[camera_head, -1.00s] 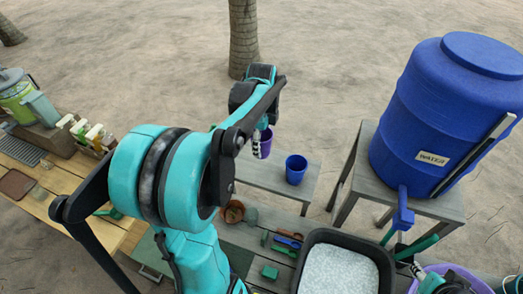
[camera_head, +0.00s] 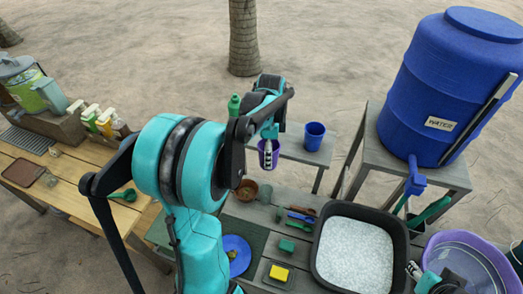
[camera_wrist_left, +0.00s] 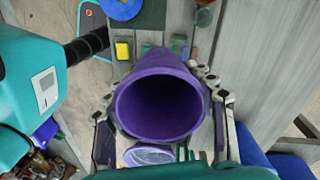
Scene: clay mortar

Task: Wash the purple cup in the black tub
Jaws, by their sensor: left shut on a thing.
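My left gripper (camera_head: 270,148) is shut on the purple cup (camera_head: 264,160) and holds it in the air, near the gap between the back bench and the work table. In the left wrist view the cup (camera_wrist_left: 160,105) sits between the two fingers, its dark open mouth facing the camera. The black tub (camera_head: 402,235) stands on the table to the right and nearer; it is filled with pale, foamy-looking content. My right gripper (camera_head: 414,270) shows only in part at the tub's right side; its fingers cannot be made out.
A blue cup (camera_head: 315,136) stands on the back bench. A yellow sponge (camera_head: 279,273), a blue plate (camera_head: 237,250) and small tools lie left of the tub. A purple basin (camera_head: 492,252) is on the right, below the blue water barrel (camera_head: 440,95).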

